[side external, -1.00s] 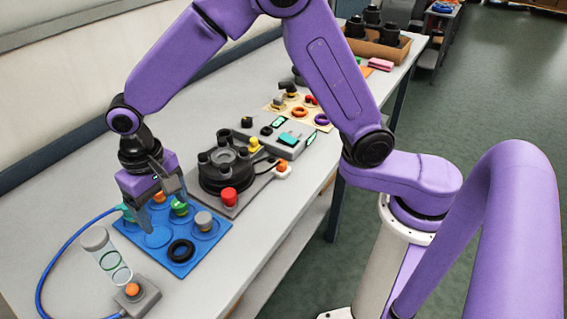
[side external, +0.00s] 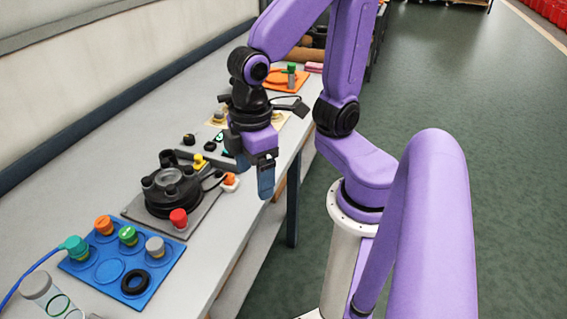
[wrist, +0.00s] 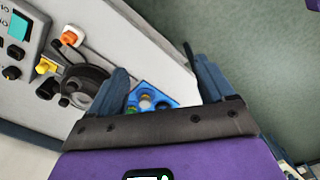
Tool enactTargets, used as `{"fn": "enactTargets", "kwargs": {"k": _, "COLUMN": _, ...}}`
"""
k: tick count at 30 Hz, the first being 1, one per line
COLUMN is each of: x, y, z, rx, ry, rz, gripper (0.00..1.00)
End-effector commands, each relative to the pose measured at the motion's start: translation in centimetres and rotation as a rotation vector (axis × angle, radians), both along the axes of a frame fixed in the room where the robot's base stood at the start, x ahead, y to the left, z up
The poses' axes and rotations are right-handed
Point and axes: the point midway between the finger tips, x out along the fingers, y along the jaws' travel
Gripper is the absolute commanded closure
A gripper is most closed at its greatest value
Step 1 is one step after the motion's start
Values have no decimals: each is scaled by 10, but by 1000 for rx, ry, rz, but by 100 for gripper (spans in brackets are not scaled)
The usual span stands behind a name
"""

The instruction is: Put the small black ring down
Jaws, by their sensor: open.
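A small black ring (side external: 135,282) lies flat at the near corner of the blue tray (side external: 110,271). An empty round recess is beside it. My gripper (side external: 265,180) is well away from the ring, above the table's right edge beside the control box, fingers pointing down. In the wrist view my gripper (wrist: 160,75) is open, with nothing held between its two dark blue fingers. The blue tray (wrist: 152,96) shows small and far off between the fingers there; I cannot make out the ring in that view.
The tray also holds orange (side external: 104,225), green (side external: 128,235), teal (side external: 75,246) and grey (side external: 155,246) caps. A black round fixture (side external: 170,192) with a red knob (side external: 179,218) stands between tray and gripper. A clear cylinder (side external: 45,292) is at the lower left.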

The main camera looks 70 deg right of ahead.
Motion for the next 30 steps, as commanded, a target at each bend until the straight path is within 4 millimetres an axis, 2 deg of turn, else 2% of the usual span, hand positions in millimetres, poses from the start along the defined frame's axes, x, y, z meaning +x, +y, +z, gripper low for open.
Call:
{"fn": "enactTargets", "kwargs": {"k": 3, "x": -24, "y": -23, "z": -1, "rx": 3, "ry": -4, "rz": 91, "gripper": 18}}
{"fn": "enactTargets", "kwargs": {"k": 9, "x": -42, "y": -40, "z": -2, "rx": 2, "ry": -5, "rz": 171, "gripper": 18}}
{"fn": "enactTargets", "kwargs": {"k": 30, "x": -43, "y": -40, "z": -3, "rx": 2, "ry": -5, "rz": 178, "gripper": 18}}
